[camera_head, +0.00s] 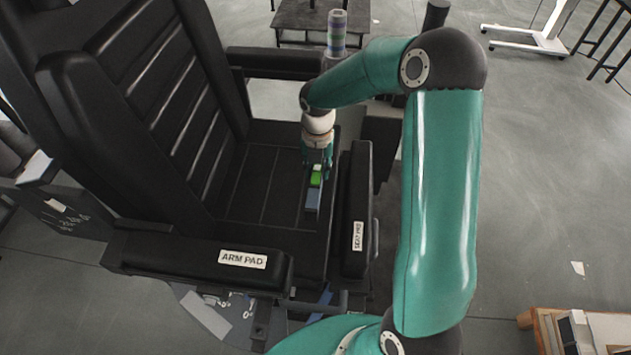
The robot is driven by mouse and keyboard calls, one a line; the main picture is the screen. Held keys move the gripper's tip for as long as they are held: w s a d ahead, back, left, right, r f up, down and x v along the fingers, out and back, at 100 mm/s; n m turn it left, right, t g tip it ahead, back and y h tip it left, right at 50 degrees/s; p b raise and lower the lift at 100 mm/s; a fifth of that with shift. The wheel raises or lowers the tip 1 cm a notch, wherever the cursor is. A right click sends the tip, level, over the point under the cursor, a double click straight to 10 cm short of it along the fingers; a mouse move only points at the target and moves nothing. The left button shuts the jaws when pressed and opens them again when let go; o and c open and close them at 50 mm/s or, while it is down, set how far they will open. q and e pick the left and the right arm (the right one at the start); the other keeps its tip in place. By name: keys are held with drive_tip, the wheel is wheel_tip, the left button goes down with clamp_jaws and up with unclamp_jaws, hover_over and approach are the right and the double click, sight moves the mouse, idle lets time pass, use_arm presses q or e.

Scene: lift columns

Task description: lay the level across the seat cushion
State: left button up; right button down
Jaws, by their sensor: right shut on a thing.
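The black seat cushion (252,190) lies between the ribbed backrest on its left and a side pad on its right. My right gripper (316,166) reaches down over the cushion's right part. It is shut on the level (312,199), a blue-grey bar with a bright green part close to the fingers. The bar's visible length runs toward the bottom of the picture. Its far end is hidden by the gripper. I cannot tell whether the bar touches the cushion or hangs just above it. My left gripper is not in view.
An arm pad (190,257) with a white label stands along the near side, and another armrest (277,62) along the far side. The labelled seat pad (357,210) rises right of the cushion. A low dark table (295,19) stands behind. The cushion's middle is clear.

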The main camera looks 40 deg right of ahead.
sight(317, 177)
wheel_tip(317, 177, down, 4)
drive_tip(key=shift+w+r+b, duration=0.1)
drive_tip(key=shift+r+b, duration=0.1)
drive_tip(key=shift+b, duration=0.85)
drive_tip(key=shift+r, duration=0.15)
drive_tip(key=c, duration=0.8)
unclamp_jaws()
drive_tip(key=shift+c, duration=0.2)
